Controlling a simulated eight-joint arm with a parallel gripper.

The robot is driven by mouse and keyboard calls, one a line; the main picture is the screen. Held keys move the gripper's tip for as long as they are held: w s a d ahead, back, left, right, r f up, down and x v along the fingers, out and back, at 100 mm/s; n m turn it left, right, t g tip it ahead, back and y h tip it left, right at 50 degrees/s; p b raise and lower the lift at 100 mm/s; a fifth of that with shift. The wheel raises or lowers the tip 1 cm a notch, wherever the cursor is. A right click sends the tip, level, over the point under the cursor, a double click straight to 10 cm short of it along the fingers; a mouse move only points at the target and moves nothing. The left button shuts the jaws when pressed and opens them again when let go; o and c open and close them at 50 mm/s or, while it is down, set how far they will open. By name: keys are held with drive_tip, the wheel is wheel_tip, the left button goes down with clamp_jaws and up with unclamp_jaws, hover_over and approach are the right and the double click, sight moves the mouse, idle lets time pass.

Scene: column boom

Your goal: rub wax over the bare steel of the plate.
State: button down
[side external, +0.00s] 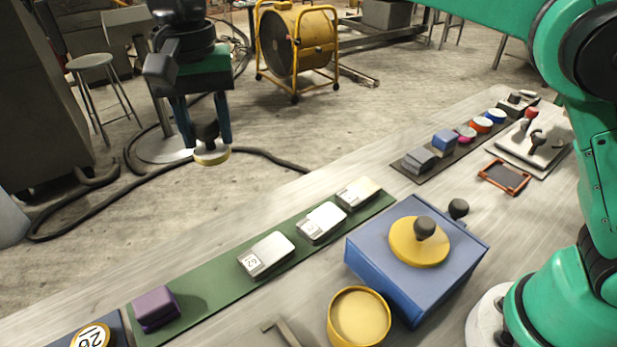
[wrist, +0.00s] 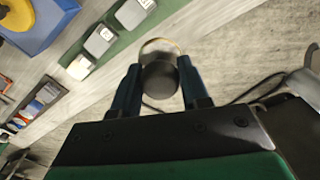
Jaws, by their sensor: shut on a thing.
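My gripper (side external: 208,132) is shut on the black knob of a round applicator pad (side external: 212,157) with a pale yellow rim. It hangs high at the upper left of the side view, apart from the bench. In the wrist view the black knob (wrist: 160,80) sits between my fingers and hides most of the pad. A round yellow tin (side external: 360,318) with a pale yellow filling, perhaps wax, stands at the bench front. Several pale metal blocks, among them one marked with a number (side external: 266,255), lie on a green strip (side external: 206,281). I cannot tell which thing is the task's plate.
A blue block (side external: 365,262) bears a yellow disc (side external: 405,246) with a black knob. A purple block (side external: 155,308) sits on the strip's left end. A dark tray (side external: 410,174), an orange frame (side external: 504,178) and a pale slab (side external: 513,152) lie farther right.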

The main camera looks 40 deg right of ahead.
drive_tip(key=s+d+f+m, duration=0.1)
drive_tip(key=d+f+m, duration=0.3)
drive_tip(key=d, duration=1)
drive_tip(key=s+d+f+m, duration=0.25)
drive_tip(key=d+f, duration=0.25)
drive_tip(key=d, duration=0.9)
drive_tip(key=shift+m, duration=0.45)
drive_tip(key=shift+w+d+f, duration=0.1)
drive_tip(key=shift+w+f, duration=0.1)
drive_tip(key=shift+f, duration=0.8)
drive_tip(key=shift+w+a+f, duration=0.1)
drive_tip(key=shift+w+f, duration=0.05)
drive_tip(key=shift+f, duration=0.9)
drive_tip(key=shift+w+d+f, duration=0.1)
drive_tip(key=shift+w+f, duration=0.1)
drive_tip(key=shift+f, duration=0.8)
drive_tip(key=shift+a+f, duration=0.6)
drive_tip(key=shift+a, duration=0.05)
drive_tip(key=shift+s+a+f, duration=0.1)
drive_tip(key=shift+a, duration=1.2)
drive_tip(key=shift+s+a+f, duration=0.1)
drive_tip(key=shift+a, duration=1.2)
drive_tip(key=shift+d, duration=0.1)
drive_tip(key=shift+w+d, duration=0.2)
drive_tip(key=shift+d, duration=2.85)
drive_tip(key=shift+d+r, duration=0.15)
drive_tip(key=shift+r, duration=0.15)
wheel_tip(320, 180, up, 8)
drive_tip(key=shift+f, duration=0.25)
